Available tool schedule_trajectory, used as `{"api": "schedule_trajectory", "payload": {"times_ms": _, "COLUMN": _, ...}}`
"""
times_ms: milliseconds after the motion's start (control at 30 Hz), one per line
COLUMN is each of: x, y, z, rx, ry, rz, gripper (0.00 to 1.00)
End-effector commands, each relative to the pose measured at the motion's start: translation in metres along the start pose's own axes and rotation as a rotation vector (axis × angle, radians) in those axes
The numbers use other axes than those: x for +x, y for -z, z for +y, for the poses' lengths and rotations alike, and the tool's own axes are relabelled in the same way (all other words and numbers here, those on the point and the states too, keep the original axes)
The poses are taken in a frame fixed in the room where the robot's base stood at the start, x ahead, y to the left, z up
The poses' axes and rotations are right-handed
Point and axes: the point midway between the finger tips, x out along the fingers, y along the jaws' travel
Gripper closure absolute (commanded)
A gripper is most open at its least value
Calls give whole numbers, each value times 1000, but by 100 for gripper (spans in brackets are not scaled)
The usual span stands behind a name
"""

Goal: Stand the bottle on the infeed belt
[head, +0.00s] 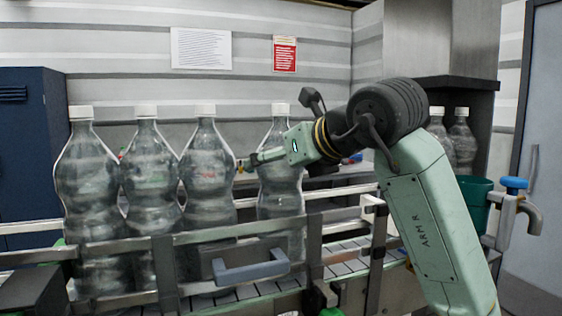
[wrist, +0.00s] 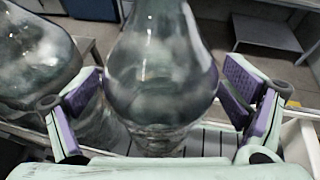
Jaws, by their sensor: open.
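A clear bottle with a white cap (head: 281,185) stands upright on the slatted belt (head: 345,246), behind the front rail. It is a little apart from a row of three similar bottles (head: 148,185) to its left. My gripper (head: 245,163) reaches in from the right at the bottle's upper body. In the wrist view the bottle (wrist: 163,75) is between the two open fingers with purple pads (wrist: 165,103). Whether the pads touch it I cannot tell. Its base is partly hidden by the rail in the head view.
A metal guard rail (head: 190,237) with a blue-grey handle (head: 250,267) runs along the front. Two more bottles (head: 450,140) stand in a recess at the back right. A green bucket (head: 474,200) and a blue-topped tap (head: 514,186) are at the right. A neighbouring bottle (wrist: 35,60) is close on the left.

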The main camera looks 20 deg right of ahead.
Motion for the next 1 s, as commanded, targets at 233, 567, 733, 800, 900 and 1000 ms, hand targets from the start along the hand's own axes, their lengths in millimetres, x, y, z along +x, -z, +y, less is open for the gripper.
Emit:
{"api": "schedule_trajectory", "payload": {"times_ms": 233, "x": -12, "y": 0, "z": -1, "rx": 0, "ry": 4, "rz": -2, "gripper": 7}}
{"api": "schedule_trajectory", "payload": {"times_ms": 567, "x": -81, "y": 0, "z": -1, "rx": 0, "ry": 5, "rz": -1, "gripper": 7}}
{"api": "schedule_trajectory", "payload": {"times_ms": 733, "x": -108, "y": -1, "z": 0, "rx": 0, "ry": 4, "rz": -1, "gripper": 7}}
{"api": "schedule_trajectory", "payload": {"times_ms": 800, "x": -114, "y": -1, "z": 0, "rx": -1, "ry": 2, "rz": 0, "gripper": 7}}
{"api": "schedule_trajectory", "payload": {"times_ms": 900, "x": -120, "y": -2, "z": 0, "rx": -1, "ry": 1, "rz": 0, "gripper": 7}}
{"api": "schedule_trajectory", "payload": {"times_ms": 1000, "x": -121, "y": -2, "z": 0, "rx": -1, "ry": 1, "rz": 0, "gripper": 7}}
